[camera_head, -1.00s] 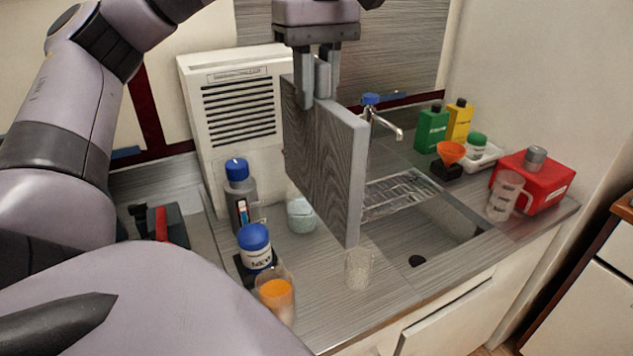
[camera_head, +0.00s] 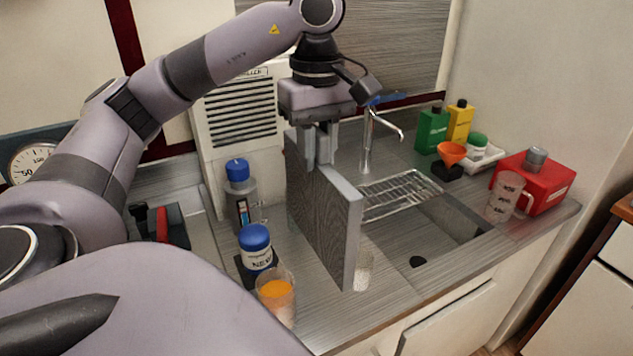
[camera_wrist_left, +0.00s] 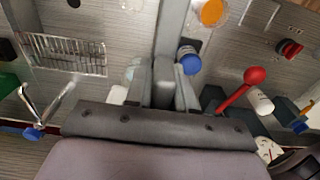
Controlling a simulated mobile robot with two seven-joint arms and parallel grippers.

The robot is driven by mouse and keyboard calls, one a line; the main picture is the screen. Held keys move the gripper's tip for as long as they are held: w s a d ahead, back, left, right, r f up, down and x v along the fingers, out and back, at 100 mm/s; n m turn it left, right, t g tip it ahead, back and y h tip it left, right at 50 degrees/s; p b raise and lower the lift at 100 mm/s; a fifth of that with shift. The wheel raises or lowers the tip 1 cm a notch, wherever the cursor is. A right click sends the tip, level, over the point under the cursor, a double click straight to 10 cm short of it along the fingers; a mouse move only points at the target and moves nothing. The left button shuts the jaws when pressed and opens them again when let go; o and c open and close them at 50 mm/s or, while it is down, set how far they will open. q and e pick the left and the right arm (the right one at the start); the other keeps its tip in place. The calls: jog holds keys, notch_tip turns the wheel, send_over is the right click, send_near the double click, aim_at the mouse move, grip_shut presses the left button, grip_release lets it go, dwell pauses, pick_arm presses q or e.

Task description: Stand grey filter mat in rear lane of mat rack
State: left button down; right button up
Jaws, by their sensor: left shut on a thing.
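The grey filter mat (camera_head: 322,215) is a thick upright panel with a dark grained face and a lighter edge. My left gripper (camera_head: 320,150) is shut on its top edge and holds it above the counter, left of the sink. In the left wrist view the mat (camera_wrist_left: 172,28) is a narrow grey strip running away from the left gripper (camera_wrist_left: 164,85). A wire rack (camera_head: 405,193) lies across the sink's rear part, right of the mat. I cannot tell whether this is the mat rack, or make out its lanes. My right gripper is not in view.
A blue-capped jar (camera_head: 256,247), an orange-filled beaker (camera_head: 276,296) and a grey bottle (camera_head: 240,200) stand left of the mat. A clear glass (camera_head: 363,270) is partly hidden behind its edge. A tap (camera_head: 367,145) rises behind the sink. The red can (camera_head: 548,183) stands at right.

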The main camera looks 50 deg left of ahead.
aim_at(317, 203)
pick_arm(q)
jog(key=shift+f, duration=0.5)
notch_tip(317, 203, down, 6)
jog(key=b, duration=0.3)
jog(key=shift+r, duration=0.15)
jog(key=shift+f+b, duration=0.3)
jog(key=shift+f, duration=1.1)
jog(key=shift+f, duration=0.15)
jog(key=c, duration=1)
grip_release()
jog(key=shift+o, duration=0.2)
